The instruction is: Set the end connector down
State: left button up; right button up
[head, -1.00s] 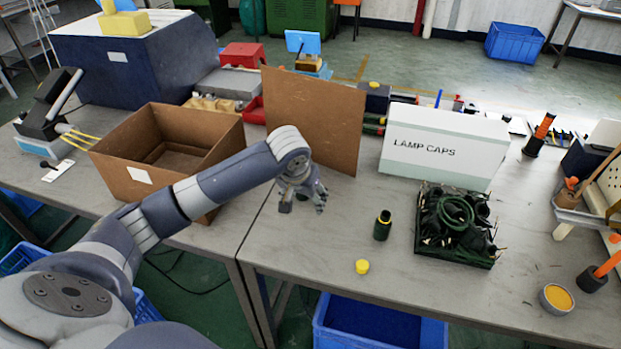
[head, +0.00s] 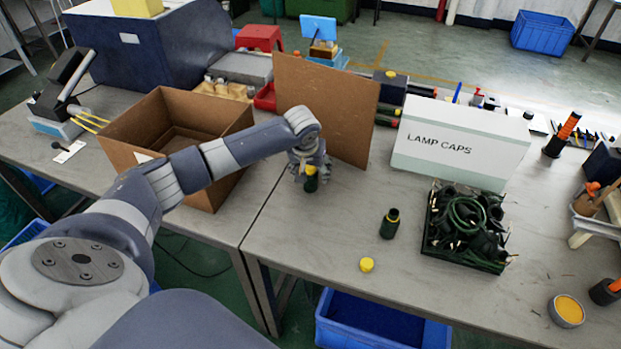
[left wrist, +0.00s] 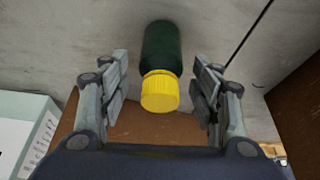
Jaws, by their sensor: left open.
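The end connector (head: 311,184) is a dark green cylinder with a yellow end. In the head view it appears upright on the table, just below my left gripper (head: 309,168) and in front of the brown board. In the left wrist view the yellow end of the connector (left wrist: 160,92) faces the camera, and its green body extends away. My left gripper (left wrist: 160,95) is open, with one finger on each side of the connector and a visible gap to both. My right gripper is not in view.
A brown board (head: 350,100) stands close behind the connector, with an open cardboard box (head: 215,185) to the left. A LAMP CAPS box (head: 455,145), a black tray of parts (head: 490,265), another dark green connector (head: 389,224) and a yellow cap (head: 367,265) are to the right.

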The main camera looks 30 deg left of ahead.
pick_arm(q)
jog(key=shift+x, duration=1.05)
jog(key=shift+r, duration=0.1)
jog(key=c, duration=1.3)
